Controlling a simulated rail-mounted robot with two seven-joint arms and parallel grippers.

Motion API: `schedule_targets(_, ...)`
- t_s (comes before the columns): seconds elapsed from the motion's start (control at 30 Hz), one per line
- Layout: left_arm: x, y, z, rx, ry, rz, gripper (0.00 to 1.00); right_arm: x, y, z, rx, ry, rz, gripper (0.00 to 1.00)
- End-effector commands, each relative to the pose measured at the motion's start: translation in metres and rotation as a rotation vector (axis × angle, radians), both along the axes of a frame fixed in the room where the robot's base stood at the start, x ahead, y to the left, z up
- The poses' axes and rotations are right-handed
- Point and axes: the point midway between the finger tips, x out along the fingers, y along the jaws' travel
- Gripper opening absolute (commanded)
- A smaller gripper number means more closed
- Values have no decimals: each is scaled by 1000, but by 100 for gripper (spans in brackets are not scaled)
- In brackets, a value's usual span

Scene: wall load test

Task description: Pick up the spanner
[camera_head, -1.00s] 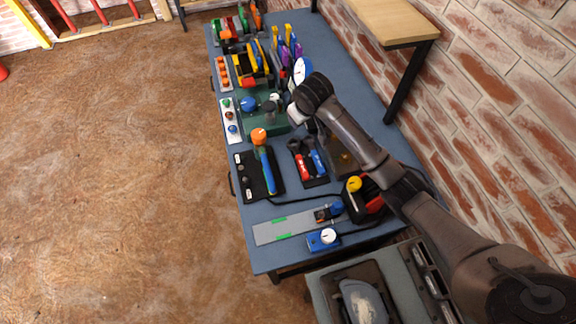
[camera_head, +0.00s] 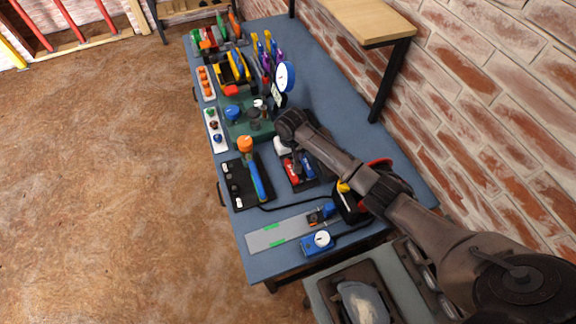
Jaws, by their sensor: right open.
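A black tray (camera_head: 310,182) on the blue-grey bench holds a red-handled tool (camera_head: 290,170) and a blue-handled tool (camera_head: 308,167). The red-handled one looks like the spanner, but its head end is covered by my gripper. My left gripper is not in view.
A black mat with an orange-topped, blue-handled hammer (camera_head: 256,180) lies left of the tray. A green unit with a round gauge (camera_head: 285,76) stands behind. A red-and-black device (camera_head: 350,205) and a grey plate (camera_head: 280,231) are in front. A brick wall and wooden shelf border the right.

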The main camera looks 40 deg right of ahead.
Motion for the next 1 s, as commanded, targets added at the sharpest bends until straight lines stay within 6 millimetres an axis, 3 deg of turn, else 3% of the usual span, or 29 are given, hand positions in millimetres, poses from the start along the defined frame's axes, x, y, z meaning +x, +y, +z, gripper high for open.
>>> schedule_targets(0.23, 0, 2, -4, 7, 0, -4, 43, 0, 1, -13, -1, 1, 1, 58)
schedule_targets(0.6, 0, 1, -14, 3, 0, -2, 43, 3, 2, -55, -1, 0, 1, 58)
schedule_targets(0.93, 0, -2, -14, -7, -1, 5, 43, 3, 2, -58, -2, -2, 1, 58)
schedule_targets(1.0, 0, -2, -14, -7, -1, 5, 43, 3, 2, -58, -2, -2, 1, 52)
